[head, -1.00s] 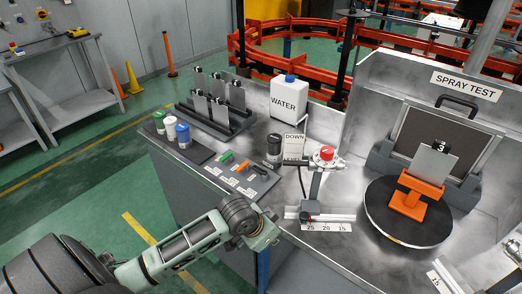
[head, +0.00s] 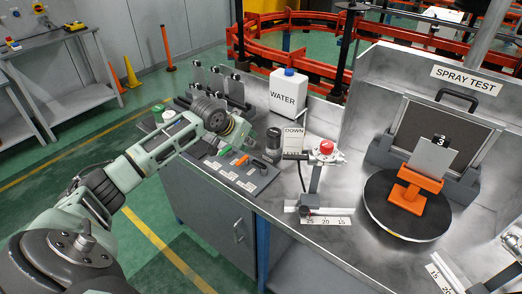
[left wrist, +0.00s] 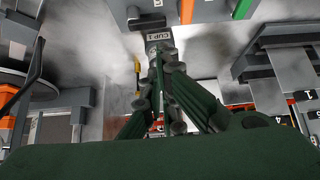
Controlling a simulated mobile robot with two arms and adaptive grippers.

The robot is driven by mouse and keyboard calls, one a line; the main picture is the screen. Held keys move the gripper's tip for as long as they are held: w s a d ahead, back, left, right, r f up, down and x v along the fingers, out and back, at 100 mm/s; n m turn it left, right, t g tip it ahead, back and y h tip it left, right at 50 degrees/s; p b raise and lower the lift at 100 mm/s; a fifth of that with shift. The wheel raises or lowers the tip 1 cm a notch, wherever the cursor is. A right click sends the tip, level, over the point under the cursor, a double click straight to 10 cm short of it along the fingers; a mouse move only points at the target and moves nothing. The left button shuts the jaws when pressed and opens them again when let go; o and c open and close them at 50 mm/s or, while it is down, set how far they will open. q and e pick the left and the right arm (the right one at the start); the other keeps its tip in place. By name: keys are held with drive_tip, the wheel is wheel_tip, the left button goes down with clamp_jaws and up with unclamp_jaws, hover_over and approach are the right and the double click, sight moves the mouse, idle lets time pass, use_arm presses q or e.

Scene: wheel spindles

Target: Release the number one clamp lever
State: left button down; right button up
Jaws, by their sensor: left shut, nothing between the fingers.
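My left gripper (head: 246,138) is in the air over the bench's left part, near the dark tool tray. In the left wrist view its fingers (left wrist: 162,62) are together, with nothing between them. Beyond the tips is a label reading CUP 1 (left wrist: 158,36). A dark tag with a 1 (left wrist: 306,96) shows at the right of that view. I cannot make out a clamp lever marked one. A panel tagged 3 (head: 438,150) stands in an orange holder (head: 414,190) on the dark turntable (head: 385,222). My right gripper is not in view.
The dark tray (head: 226,180) holds green, orange (head: 241,160) and black handled items. The panel rack (head: 212,88) is behind my left arm. A water container (head: 288,92), a dark cup (head: 273,142) and a red-knobbed stand (head: 326,148) are to the right.

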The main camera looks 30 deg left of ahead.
use_arm(q)
drive_tip(key=shift+w+f, duration=0.1)
drive_tip(key=shift+f, duration=0.05)
drive_tip(key=p+x, duration=0.1)
drive_tip(key=x, duration=0.6)
drive_tip(key=shift+w+f, duration=0.25)
drive_tip(key=shift+f, duration=0.05)
drive_tip(key=shift+w+d+f, duration=0.1)
drive_tip(key=shift+w+f, duration=0.3)
drive_tip(key=shift+f, duration=0.15)
drive_tip(key=shift+w+f, duration=0.2)
drive_tip(key=shift+f, duration=0.05)
drive_tip(key=shift+d, duration=0.1)
